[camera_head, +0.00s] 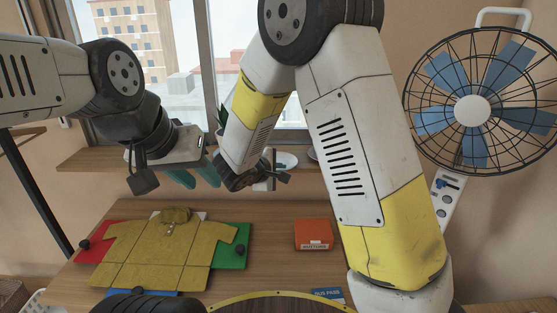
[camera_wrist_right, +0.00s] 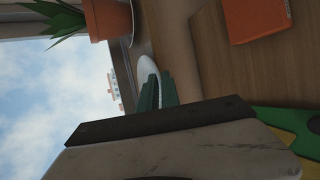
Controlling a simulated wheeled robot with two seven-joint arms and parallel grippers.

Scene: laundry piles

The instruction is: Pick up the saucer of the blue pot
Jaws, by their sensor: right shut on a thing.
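A white saucer (camera_wrist_right: 148,68) shows edge-on between the green fingertips of my right gripper (camera_wrist_right: 158,88) in the right wrist view. The gripper is shut on its rim. In the head view the white saucer (camera_head: 288,160) shows at the windowsill, beside my right gripper (camera_head: 272,172), which is partly hidden by its own wrist. No blue pot can be made out in either view. My left gripper (camera_head: 195,176) hangs at the left before the sill, its teal fingers apart and empty.
A terracotta pot (camera_wrist_right: 108,20) with a spiky plant stands on the sill (camera_head: 90,158). Below, a yellow shirt (camera_head: 160,250) lies on a coloured folding board, with an orange buttons box (camera_head: 313,235) to its right. A caged fan (camera_head: 472,108) stands at the right.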

